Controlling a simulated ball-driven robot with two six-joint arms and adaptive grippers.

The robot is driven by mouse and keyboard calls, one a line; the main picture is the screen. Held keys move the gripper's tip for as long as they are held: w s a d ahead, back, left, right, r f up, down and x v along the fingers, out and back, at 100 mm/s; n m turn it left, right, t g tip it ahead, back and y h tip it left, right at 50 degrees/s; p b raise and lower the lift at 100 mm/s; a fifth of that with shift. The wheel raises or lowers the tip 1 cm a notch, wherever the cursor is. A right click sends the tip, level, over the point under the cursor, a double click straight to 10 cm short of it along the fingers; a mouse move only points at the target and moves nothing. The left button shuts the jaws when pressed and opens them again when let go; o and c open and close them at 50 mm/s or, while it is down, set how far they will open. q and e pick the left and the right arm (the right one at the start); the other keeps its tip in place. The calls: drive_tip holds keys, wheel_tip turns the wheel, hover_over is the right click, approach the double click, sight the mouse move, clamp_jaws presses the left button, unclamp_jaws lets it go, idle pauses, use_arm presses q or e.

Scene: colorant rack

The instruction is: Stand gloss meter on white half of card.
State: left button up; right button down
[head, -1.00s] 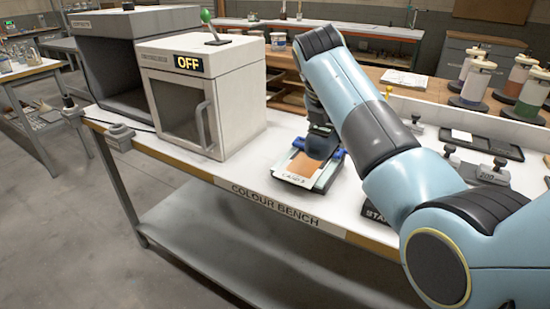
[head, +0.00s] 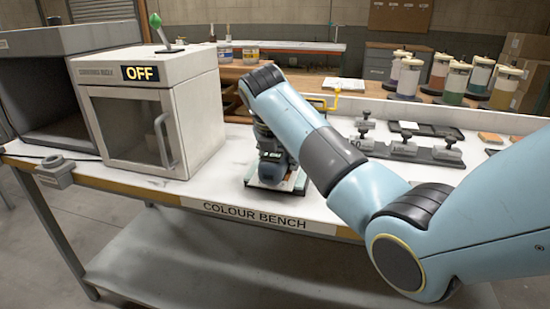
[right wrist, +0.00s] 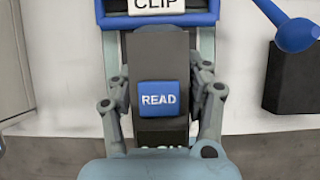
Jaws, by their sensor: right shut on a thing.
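The gloss meter (right wrist: 158,60) is a dark upright block with a blue READ button in the right wrist view. My right gripper (right wrist: 160,103) is shut on it, one finger on each side. In the head view the meter (head: 272,170) is over the card board (head: 300,184) on the bench. The arm and meter hide most of the card, so I cannot tell which half is under the meter or whether it touches. The board's blue clip (right wrist: 168,19) lies just beyond the meter in the wrist view. My left gripper is out of view.
A white cabinet (head: 205,100) with an OFF display stands left of the card. Grey weights (head: 403,148) and a dark tray (head: 430,130) are to the right. The bench front edge is close.

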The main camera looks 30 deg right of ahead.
drive_tip(key=c, duration=1)
unclamp_jaws()
drive_tip(key=shift+f, duration=0.15)
drive_tip(key=o, duration=0.5)
drive_tip(key=shift+a, duration=0.2)
drive_tip(key=shift+c, duration=0.2)
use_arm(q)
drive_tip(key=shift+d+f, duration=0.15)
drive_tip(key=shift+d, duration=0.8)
use_arm(e)
drive_tip(key=shift+d, duration=0.15)
drive_tip(key=shift+r, duration=0.25)
drive_tip(key=v, duration=1.2)
drive_tip(key=shift+b, duration=0.35)
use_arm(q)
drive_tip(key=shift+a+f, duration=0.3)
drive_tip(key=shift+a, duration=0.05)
use_arm(e)
drive_tip(key=shift+w, duration=0.1)
